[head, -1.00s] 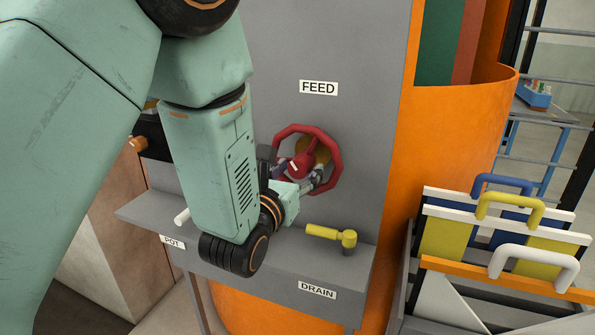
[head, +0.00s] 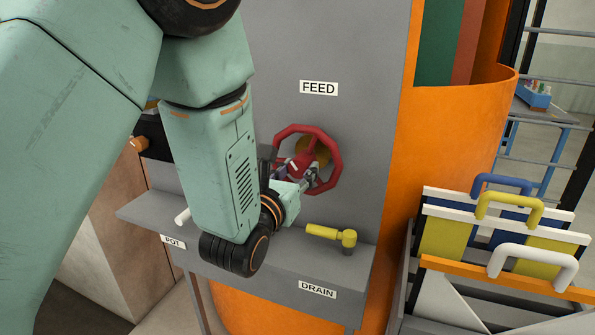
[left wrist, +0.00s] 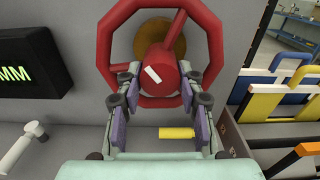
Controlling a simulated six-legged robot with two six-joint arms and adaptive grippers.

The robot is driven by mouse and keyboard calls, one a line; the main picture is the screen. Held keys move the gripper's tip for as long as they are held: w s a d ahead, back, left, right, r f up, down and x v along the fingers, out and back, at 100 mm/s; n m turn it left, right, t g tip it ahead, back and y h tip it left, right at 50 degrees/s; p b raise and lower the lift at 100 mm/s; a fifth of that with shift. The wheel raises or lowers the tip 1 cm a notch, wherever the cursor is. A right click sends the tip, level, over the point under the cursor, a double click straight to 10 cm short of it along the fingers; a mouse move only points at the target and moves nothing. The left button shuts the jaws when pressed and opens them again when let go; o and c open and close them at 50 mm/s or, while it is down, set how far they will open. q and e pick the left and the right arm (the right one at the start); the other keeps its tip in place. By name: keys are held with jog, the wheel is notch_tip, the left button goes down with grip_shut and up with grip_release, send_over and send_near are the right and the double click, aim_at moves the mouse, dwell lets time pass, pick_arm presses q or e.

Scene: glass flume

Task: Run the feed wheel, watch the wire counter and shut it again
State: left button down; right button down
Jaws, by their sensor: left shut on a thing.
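The red feed wheel (head: 335,165) is on the grey panel under the FEED label (head: 318,88). In the left wrist view the wheel (left wrist: 103,45) fills the upper middle, with a white mark on its red hub. My left gripper (head: 296,172) is at the hub, its fingers on both sides and shut on the wheel; it also shows in the left wrist view (left wrist: 158,88). The wire counter, a black display (left wrist: 30,65) with green "MM" letters, is cut off at the left of the wrist view, its number out of frame. My right gripper is not in view.
Below the wheel, a ledge (head: 300,265) carries a yellow drain handle (head: 325,231) and a white pot handle (head: 182,216). An orange curved body (head: 450,140) stands to the right. A rack of panels with blue, yellow and white handles (head: 535,262) is at the lower right.

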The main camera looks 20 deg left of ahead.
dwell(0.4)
pick_arm(q)
jog(key=n, duration=0.3)
jog(key=shift+n+b, duration=0.3)
jog(key=shift+n, duration=1.6)
jog(key=c, duration=0.8)
grip_release()
jog(key=shift+s+r, duration=0.1)
jog(key=shift+c, duration=0.2)
jog(key=shift+d, duration=0.1)
